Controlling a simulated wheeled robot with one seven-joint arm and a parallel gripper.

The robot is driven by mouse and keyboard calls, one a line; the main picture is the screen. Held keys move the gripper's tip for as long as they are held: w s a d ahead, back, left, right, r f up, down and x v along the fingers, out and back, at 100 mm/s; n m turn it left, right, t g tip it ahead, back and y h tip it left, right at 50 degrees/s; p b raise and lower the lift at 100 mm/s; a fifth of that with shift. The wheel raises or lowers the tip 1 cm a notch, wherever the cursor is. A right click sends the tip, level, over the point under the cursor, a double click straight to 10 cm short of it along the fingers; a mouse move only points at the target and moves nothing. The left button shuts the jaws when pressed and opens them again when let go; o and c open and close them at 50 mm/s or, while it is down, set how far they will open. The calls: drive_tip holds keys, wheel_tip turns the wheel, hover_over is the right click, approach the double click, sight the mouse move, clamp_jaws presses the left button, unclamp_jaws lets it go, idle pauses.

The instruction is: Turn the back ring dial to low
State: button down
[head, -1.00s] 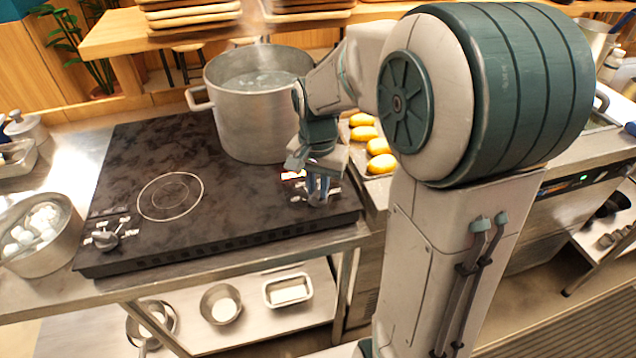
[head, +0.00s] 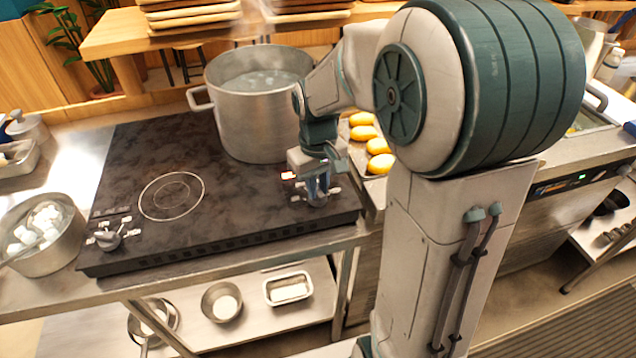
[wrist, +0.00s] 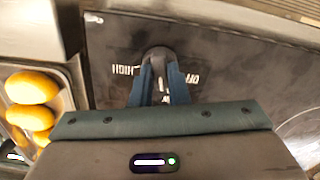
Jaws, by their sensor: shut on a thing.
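The black cooktop (head: 215,225) has a grey dial at each front corner. The right dial (head: 317,200) is in my gripper (head: 318,185), whose fingers point down and pinch its knob. The wrist view shows the same dial (wrist: 158,54) between my two blue-grey fingertips (wrist: 159,82). White OFF and HIGH lettering shows beside it there; part of the markings is hidden by my fingers. I cannot tell the exact setting. The left dial (head: 108,239) stands free, away from my gripper.
A large steel pot (head: 258,125) of liquid stands close behind my gripper, on the back of the cooktop. An empty ring (head: 171,196) is marked at the front left. Yellow oval items (head: 380,163) lie on a tray at the right. A bowl (head: 45,255) with white pieces stands at the left.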

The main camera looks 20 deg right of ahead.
sight(318, 190)
drive_tip(key=shift+r+n, duration=0.1)
drive_tip(key=shift+n, duration=0.8)
drive_tip(key=c, duration=1.4)
unclamp_jaws()
wheel_tip(318, 190, up, 14)
drive_tip(key=shift+p, duration=0.35)
